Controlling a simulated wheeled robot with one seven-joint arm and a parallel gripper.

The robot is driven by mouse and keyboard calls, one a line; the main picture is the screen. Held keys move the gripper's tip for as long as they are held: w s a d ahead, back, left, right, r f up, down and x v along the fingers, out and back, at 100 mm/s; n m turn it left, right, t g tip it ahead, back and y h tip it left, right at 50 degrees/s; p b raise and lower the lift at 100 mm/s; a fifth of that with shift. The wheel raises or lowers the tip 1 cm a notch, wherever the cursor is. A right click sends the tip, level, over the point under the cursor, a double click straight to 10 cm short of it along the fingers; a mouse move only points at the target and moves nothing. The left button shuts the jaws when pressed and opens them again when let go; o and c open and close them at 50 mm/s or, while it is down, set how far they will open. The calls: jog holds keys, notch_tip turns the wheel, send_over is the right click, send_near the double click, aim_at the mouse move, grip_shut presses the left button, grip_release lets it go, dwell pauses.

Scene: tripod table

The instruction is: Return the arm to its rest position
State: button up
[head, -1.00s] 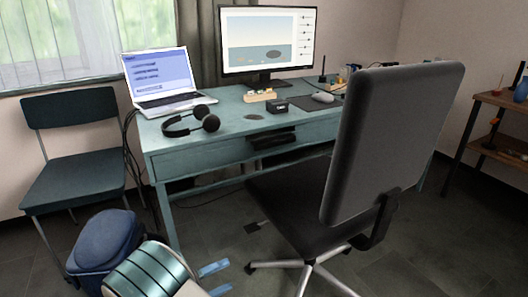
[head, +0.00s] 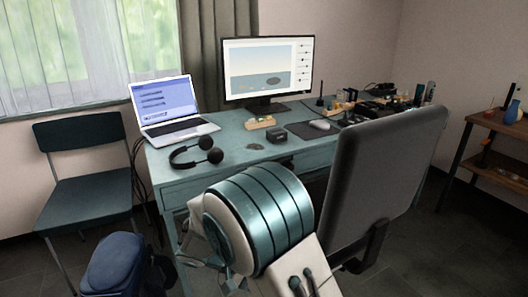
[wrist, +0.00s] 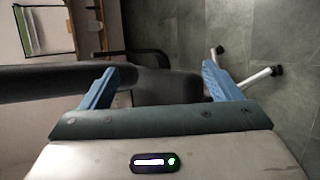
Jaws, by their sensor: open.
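My arm, with teal bands and white links, rises in the lower middle of the head view, in front of the desk and left of the office chair. My gripper (wrist: 159,68) shows in the wrist view with its two blue fingers spread wide apart and nothing between them. Its fingers do not show in the head view now. Dark chair parts and the floor lie beyond the fingers in the wrist view.
The office chair (head: 385,175) stands close to my arm's right. The teal desk (head: 225,148) behind holds a laptop (head: 170,108), monitor (head: 268,68) and headphones (head: 196,152). A blue bag (head: 112,264) and dark chair (head: 88,200) are at left. A shelf (head: 480,122) stands right.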

jog(key=s+d+r+m+y+p, duration=0.1)
jog(key=s+d+r+y+p, duration=0.3)
jog(key=r+p, duration=0.3)
jog(key=s+d+r+m+t+y+p, duration=0.1)
jog(key=s+d+r+y+p, duration=0.3)
jog(key=r+p, duration=0.4)
jog(key=s+d+r+m+y+p, duration=0.1)
jog(key=s+d+r+y+p, duration=0.3)
jog(key=r, duration=1.5)
jog(key=s+p, duration=0.2)
jog(key=p, duration=0.1)
jog(key=shift+d+m+t+p, duration=0.25)
jog(key=shift+m+t+p, duration=0.05)
jog(key=shift+m+t, duration=0.1)
